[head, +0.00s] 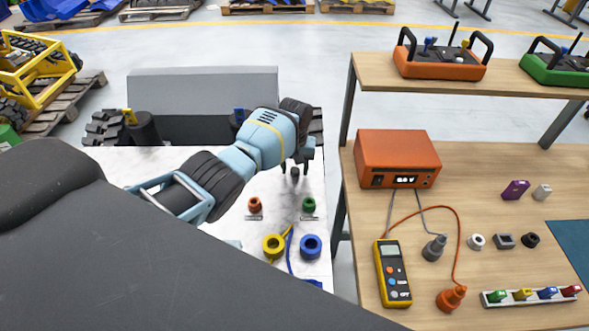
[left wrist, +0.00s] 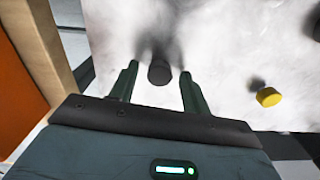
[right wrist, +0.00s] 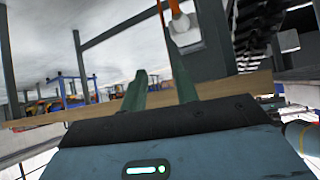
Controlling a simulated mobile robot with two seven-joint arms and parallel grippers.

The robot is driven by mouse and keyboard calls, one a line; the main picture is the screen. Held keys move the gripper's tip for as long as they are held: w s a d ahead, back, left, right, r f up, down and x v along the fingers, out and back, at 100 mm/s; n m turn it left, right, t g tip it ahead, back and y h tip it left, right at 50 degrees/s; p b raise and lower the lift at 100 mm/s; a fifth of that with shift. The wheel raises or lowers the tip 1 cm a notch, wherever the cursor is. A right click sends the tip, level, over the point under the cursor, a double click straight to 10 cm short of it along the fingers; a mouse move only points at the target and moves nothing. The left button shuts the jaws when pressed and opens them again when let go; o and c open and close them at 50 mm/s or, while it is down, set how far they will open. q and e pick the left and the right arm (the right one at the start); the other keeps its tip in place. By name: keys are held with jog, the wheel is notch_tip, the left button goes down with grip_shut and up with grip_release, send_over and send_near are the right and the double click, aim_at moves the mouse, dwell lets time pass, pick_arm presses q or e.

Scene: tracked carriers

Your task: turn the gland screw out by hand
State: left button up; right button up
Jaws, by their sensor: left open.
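A dark, short round piece, which looks like the gland screw (head: 294,172), stands on the white top of the carrier (head: 180,160). In the left wrist view the dark piece (left wrist: 159,72) shows between my finger tips, with a gap on each side. My left gripper (head: 297,160) is open over it, fingers pointing down. The screw's thread and lower part cannot be made out. My right gripper (right wrist: 160,82) shows only in the right wrist view, its fingers apart with nothing visibly held, away from the white top.
The wooden bench (head: 460,220) at right holds an orange box (head: 397,160) and a yellow meter (head: 393,273).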

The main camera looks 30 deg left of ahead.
pick_arm(q)
jog(key=m, duration=1)
jog(key=shift+m, duration=0.4)
jog(key=shift+r, duration=0.1)
jog(key=c, duration=0.8)
jog(key=shift+n, duration=0.9)
jog(key=n, duration=0.6)
jog(key=shift+n, duration=1)
